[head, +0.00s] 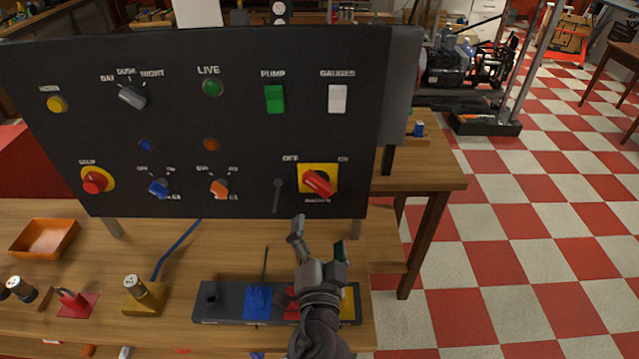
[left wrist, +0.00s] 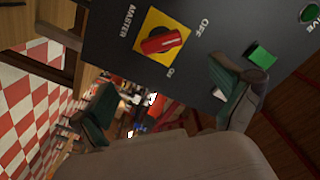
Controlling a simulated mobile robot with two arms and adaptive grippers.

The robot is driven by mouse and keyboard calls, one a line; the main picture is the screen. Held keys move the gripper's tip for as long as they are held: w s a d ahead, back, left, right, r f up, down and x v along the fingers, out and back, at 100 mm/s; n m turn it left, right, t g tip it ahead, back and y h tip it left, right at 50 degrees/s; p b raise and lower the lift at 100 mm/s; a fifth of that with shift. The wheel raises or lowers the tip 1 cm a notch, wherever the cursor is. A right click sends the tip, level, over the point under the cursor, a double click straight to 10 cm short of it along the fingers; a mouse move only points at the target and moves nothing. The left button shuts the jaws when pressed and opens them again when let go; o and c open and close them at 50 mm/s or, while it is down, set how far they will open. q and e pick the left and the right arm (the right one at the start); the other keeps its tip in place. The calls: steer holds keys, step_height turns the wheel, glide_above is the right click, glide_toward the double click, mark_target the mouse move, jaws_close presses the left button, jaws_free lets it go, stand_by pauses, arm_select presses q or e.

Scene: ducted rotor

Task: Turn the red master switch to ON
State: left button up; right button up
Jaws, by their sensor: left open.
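The red master switch (head: 318,183) is a rotary knob on a yellow plate, low on the right of the black panel. Its handle slants from upper left to lower right, with its upper end towards the OFF label. It also shows in the left wrist view (left wrist: 162,41), one end towards OFF. My left gripper (head: 318,240) is open and empty, below and in front of the switch, apart from it. In the left wrist view its fingers (left wrist: 170,105) are spread, with the switch above the gap between them. My right gripper is in neither view.
The black panel (head: 240,125) carries other controls, including a green pump switch (head: 274,99) and an orange knob (head: 219,188) left of the master switch. A dark strip (head: 230,304) with coloured blocks lies on the bench below. An orange tray (head: 45,238) sits at left.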

mark_target(318, 189)
arm_select(q)
steer(key=w+p, duration=0.3)
steer(key=w, duration=0.9)
steer(key=shift+a+p, duration=0.15)
steer(key=shift+p, duration=0.15)
steer(key=shift+w, duration=0.55)
steer(key=c, duration=1)
steer(key=shift+c, duration=0.6)
